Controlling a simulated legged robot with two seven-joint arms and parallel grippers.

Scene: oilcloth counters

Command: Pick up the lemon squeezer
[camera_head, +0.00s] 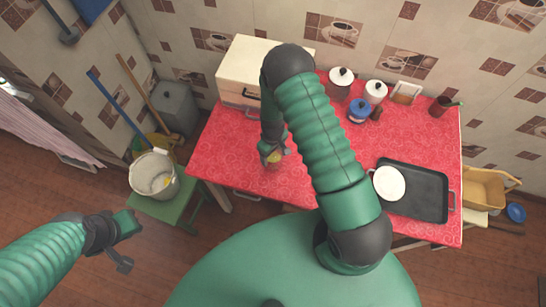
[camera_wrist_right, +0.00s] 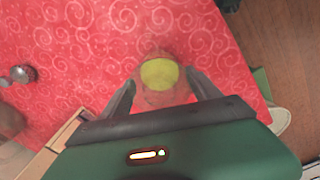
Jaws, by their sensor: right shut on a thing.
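The lemon squeezer is a see-through, faintly pink piece with a yellow-green round middle (camera_wrist_right: 159,74). In the head view it is a small yellowish spot (camera_head: 273,158) near the front left of the red counter, partly covered by the gripper. My right gripper (camera_head: 275,152) is at it, pointing down. In the right wrist view its two dark fingers (camera_wrist_right: 161,88) lie on either side of the squeezer, shut on it. Whether the squeezer touches the counter I cannot tell.
The red patterned counter (camera_head: 225,150) is bare around the squeezer. A cream box (camera_head: 236,75) stands behind it. Canisters (camera_head: 341,78), a blue pot (camera_head: 360,111) and a black tray (camera_head: 427,195) with a white plate (camera_head: 389,183) are further right. A bucket (camera_head: 153,174) stands on a green stool.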

